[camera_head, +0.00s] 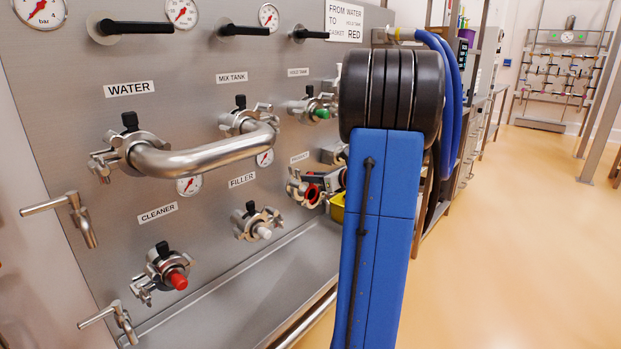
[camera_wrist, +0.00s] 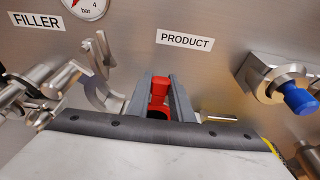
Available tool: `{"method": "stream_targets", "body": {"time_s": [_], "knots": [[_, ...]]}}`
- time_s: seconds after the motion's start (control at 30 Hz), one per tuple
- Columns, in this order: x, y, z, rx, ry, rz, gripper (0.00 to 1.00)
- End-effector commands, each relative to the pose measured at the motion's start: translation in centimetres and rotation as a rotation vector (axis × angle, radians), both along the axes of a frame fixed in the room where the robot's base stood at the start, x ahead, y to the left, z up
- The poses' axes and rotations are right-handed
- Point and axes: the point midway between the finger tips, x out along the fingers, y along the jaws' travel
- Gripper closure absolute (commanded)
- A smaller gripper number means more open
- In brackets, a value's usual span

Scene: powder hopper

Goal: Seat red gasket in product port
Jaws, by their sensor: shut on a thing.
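My gripper (camera_wrist: 160,84) is shut on the red gasket (camera_wrist: 158,98), which sits upright between its two grey fingers in the wrist view. The fingers point at the panel below the PRODUCT label (camera_wrist: 185,40). An open metal clamp (camera_wrist: 103,80) is just left of the fingers. In the head view, red shows (camera_head: 313,193) beside the clamp at the product port, partly behind my arm. The port's mouth is hidden by my gripper in the wrist view, so I cannot tell whether the gasket touches it.
A curved steel pipe (camera_head: 205,154) joins the WATER and MIX TANK ports. A red-capped cleaner port (camera_head: 170,272) and a white-capped filler port (camera_head: 258,226) are lower left. A blue-capped port (camera_wrist: 296,97) is right of my gripper. Open floor (camera_head: 500,240) lies right.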

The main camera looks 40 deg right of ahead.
Motion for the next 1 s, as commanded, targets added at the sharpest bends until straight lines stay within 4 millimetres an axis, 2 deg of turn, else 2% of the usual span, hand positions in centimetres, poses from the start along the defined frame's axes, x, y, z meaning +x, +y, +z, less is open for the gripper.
{"method": "stream_targets", "body": {"time_s": [0.67,0.7,0.8,1.0], "knots": [[0.03,0.01,-0.78,0.001,0.001,0.0,0.94],[0.05,0.01,-0.79,0.001,0.001,0.0,0.78],[0.04,0.01,-0.78,0.001,0.001,0.0,0.58],[0.04,0.0,-0.76,0.0,0.0,0.0,0.58]]}}
